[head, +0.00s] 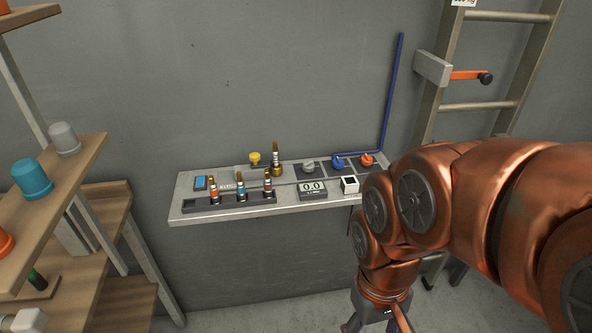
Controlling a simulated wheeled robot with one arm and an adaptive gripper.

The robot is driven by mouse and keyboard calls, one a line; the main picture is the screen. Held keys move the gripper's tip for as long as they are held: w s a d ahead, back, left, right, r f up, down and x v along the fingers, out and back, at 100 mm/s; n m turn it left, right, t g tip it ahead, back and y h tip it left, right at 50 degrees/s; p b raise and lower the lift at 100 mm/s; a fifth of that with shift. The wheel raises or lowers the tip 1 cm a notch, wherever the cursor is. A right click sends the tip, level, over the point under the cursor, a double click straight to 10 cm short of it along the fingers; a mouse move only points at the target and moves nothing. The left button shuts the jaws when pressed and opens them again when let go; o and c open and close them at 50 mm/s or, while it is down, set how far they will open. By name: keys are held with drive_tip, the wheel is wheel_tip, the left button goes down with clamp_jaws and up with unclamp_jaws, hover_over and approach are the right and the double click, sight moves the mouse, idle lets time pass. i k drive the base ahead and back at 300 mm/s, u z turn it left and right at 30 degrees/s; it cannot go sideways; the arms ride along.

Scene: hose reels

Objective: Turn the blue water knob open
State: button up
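The blue water knob (338,161) is small and sits toward the right end of the back row on a grey wall shelf (225,211). A blue pipe (393,90) runs down the wall and bends left toward the knobs. An orange knob (367,159) is right of the blue one, and a grey knob (308,168) is left of it. My gripper (376,326) hangs at the bottom edge, in front of and below the shelf, apart from the knob. Its fingertips are cut off by the frame, so its opening and any contents are hidden.
Several small fittings stand in a dark rack (230,203) at the shelf's front left. A display box (312,189) and a white cube (349,184) stand in front of the knobs. A ladder (440,100) with an orange lever leans at right; wooden shelves (75,190) stand at left.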

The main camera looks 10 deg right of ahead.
sight(338, 164)
drive_tip(key=u, duration=0.05)
drive_tip(key=k, duration=0.45)
drive_tip(key=z, duration=0.8)
drive_tip(key=i, duration=0.85)
drive_tip(key=u, duration=1.85)
